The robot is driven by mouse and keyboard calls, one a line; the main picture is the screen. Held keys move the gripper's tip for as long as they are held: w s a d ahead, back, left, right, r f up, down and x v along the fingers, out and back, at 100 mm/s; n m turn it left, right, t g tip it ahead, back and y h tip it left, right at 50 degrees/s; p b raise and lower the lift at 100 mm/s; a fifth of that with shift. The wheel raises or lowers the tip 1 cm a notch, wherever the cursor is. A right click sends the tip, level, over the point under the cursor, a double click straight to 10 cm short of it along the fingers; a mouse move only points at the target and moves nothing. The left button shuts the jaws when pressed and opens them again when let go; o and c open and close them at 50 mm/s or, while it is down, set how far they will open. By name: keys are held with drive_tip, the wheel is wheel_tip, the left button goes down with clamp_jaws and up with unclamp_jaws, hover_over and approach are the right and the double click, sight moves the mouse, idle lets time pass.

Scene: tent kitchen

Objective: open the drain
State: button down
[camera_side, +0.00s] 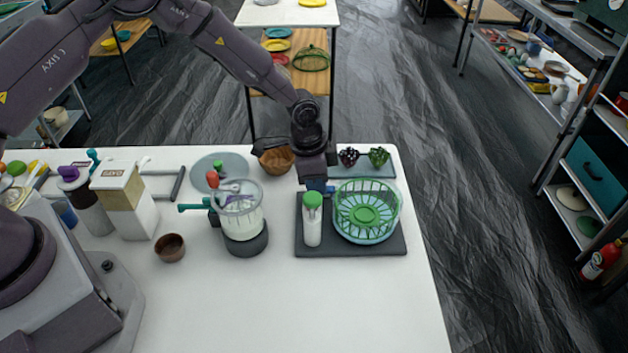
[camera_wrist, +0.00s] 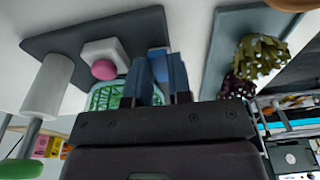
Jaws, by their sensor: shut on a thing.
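A dark board (camera_side: 312,249) on the white table carries a round bowl with a green slatted basket (camera_side: 365,213) in it. A white post with a green cap (camera_side: 313,202) stands at its left side. My gripper (camera_side: 317,187) is low at the back of the board, behind the post and left of the basket. It is shut on a small blue piece (camera_wrist: 158,64), seen between the fingers in the wrist view. A white block with a pink knob (camera_wrist: 103,69) is beside the piece there. The fingers partly hide the green basket in that view. I cannot tell which part is the drain.
Left of the board stands a clear-jar appliance (camera_side: 243,215), with a small brown bowl (camera_side: 170,247) farther left. A brown basket (camera_side: 276,160) is just left of my wrist. The front table is clear.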

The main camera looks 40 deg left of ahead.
drive_tip(key=shift+w+g+y, duration=0.1)
drive_tip(key=shift+g+y, duration=0.3)
drive_tip(key=c, duration=1)
unclamp_jaws()
drive_tip(key=shift+c, duration=0.2)
wheel_tip(320, 180, up, 13)
drive_tip(key=shift+s+a, duration=0.25)
drive_tip(key=shift+s, duration=0.05)
